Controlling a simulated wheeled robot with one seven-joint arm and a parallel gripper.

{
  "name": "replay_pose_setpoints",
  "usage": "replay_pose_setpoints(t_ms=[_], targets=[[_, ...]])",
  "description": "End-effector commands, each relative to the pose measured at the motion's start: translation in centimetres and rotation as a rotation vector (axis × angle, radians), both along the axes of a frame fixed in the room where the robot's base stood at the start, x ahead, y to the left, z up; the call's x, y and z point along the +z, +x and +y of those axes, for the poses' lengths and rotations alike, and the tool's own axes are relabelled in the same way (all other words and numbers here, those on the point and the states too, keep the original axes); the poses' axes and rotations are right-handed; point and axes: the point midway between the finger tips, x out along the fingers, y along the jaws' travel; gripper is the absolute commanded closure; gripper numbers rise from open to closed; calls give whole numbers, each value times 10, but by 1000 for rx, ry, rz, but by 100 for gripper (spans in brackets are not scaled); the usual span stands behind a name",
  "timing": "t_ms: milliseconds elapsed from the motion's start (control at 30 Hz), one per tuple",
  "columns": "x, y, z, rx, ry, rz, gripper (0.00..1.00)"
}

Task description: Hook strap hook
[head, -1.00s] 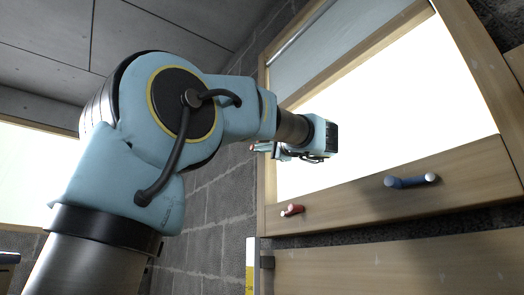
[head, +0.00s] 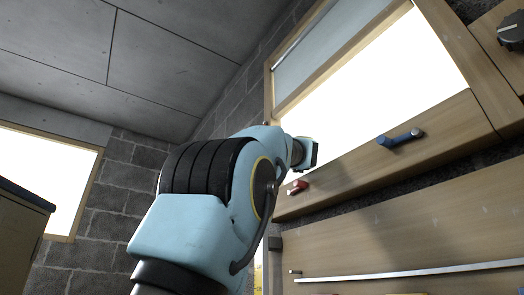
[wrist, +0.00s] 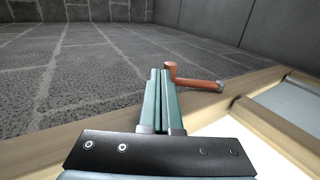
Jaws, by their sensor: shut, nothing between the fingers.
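My gripper (wrist: 158,72) is shut and empty in the wrist view, its two green fingers side by side. A red-orange handle (wrist: 195,82) is just right of the fingertips. Whether they touch it I cannot tell. It also shows in the head view as the red handle (head: 297,187) on the wooden window frame, below my wrist. My fingers are hidden behind the arm in the head view. I cannot make out a strap or a strap hook in either view.
A blue handle (head: 400,138) juts from the same window frame (head: 450,122). A dark knob (head: 511,31) is at upper right. A thin pale rod (head: 410,272) runs along a wooden board at lower right. A grey block wall (wrist: 75,70) fills the wrist view's left.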

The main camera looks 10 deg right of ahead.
Motion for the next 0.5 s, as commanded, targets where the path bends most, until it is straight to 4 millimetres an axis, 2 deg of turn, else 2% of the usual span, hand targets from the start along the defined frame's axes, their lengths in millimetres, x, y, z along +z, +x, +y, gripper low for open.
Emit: replay_pose_setpoints(t_ms=[500], targets=[[2,7,3,-1,-1,1,100]])
